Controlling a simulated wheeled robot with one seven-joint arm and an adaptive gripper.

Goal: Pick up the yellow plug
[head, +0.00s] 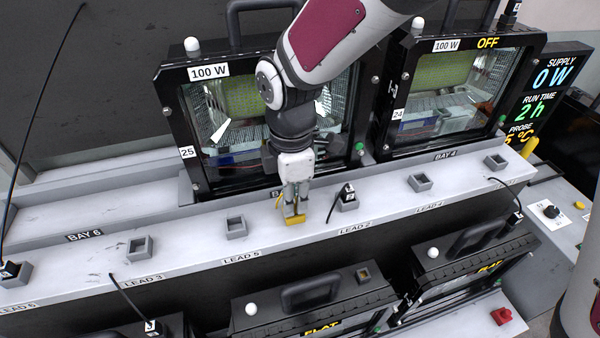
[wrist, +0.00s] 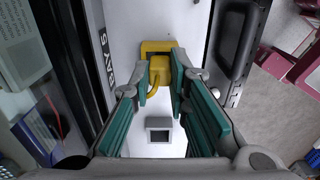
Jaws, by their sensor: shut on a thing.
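The yellow plug (wrist: 160,69) is between the teal-padded fingers of my gripper (wrist: 161,83) in the wrist view. My gripper is shut on it. A yellow-rimmed socket (wrist: 158,45) shows just beyond the plug, with a dark opening partly hidden by it. In the head view my gripper (head: 295,203) points down over the grey ledge, with the yellow socket (head: 295,220) at its tips. The plug is mostly hidden there by the fingers. I cannot tell whether the plug is in the socket or just above it.
A grey socket (head: 236,227) is left of my gripper, and a black plug (head: 347,196) stands in another to the right. Floodlight housings (head: 178,110) rise behind the ledge (head: 190,246); more housings (head: 310,292) sit in front, below it. A red block (head: 502,316) lies at lower right.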

